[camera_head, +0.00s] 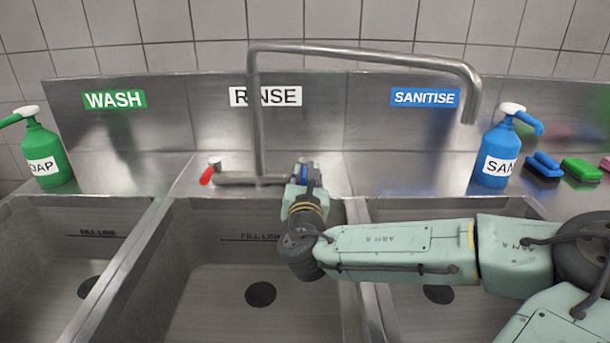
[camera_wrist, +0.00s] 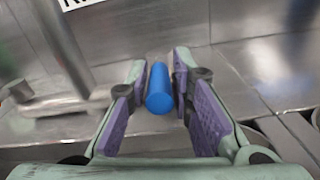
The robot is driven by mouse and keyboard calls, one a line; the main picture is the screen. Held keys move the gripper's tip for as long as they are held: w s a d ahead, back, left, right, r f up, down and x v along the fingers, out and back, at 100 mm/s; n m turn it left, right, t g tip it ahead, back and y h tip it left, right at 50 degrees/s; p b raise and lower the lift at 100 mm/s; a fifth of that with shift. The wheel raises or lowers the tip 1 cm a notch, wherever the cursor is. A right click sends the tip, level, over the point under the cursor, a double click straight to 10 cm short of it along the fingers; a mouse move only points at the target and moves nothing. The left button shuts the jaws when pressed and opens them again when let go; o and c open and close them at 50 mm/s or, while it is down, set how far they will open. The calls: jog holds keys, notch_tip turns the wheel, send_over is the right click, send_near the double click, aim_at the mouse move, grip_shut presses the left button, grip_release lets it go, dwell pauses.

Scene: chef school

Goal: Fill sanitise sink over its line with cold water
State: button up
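The sanitise sink (camera_head: 390,213) is the right basin. Its dark drain (camera_head: 438,294) shows below my arm, which hides its fill line. No water shows in it. The metal tap (camera_head: 258,115) stands behind the rinse sink, its spout (camera_head: 469,105) swung right toward the sanitise side; no stream shows. The blue cold handle (camera_head: 304,172) is mostly hidden by my gripper in the head view. In the wrist view the blue handle (camera_wrist: 159,90) lies between the fingers of my gripper (camera_wrist: 160,72), which is open around it with narrow gaps at its sides.
The red handle (camera_head: 207,174) is left of the tap base. The rinse sink (camera_head: 180,205) and wash sink (camera_head: 20,205) lie left. A blue sanitiser bottle (camera_head: 492,160) and sponges (camera_head: 581,169) stand right; a green soap bottle (camera_head: 44,150) stands left.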

grip_shut()
dwell(0.5)
jog(key=shift+w+d+f+n+y+b, duration=0.1)
jog(key=shift+d+n+y+b, duration=0.3)
jog(key=shift+y, duration=0.2)
jog(key=n+y, duration=0.1)
jog(key=d+y+b, duration=0.1)
jog(key=shift+w+n+y, duration=0.1)
jog(key=shift+n+y, duration=0.3)
jog(key=shift+d+n+g+y+b, duration=0.2)
jog(key=shift+n+g+y+b, duration=0.45)
jog(key=shift+y, duration=0.45)
jog(key=shift+o, duration=2.2)
grip_release()
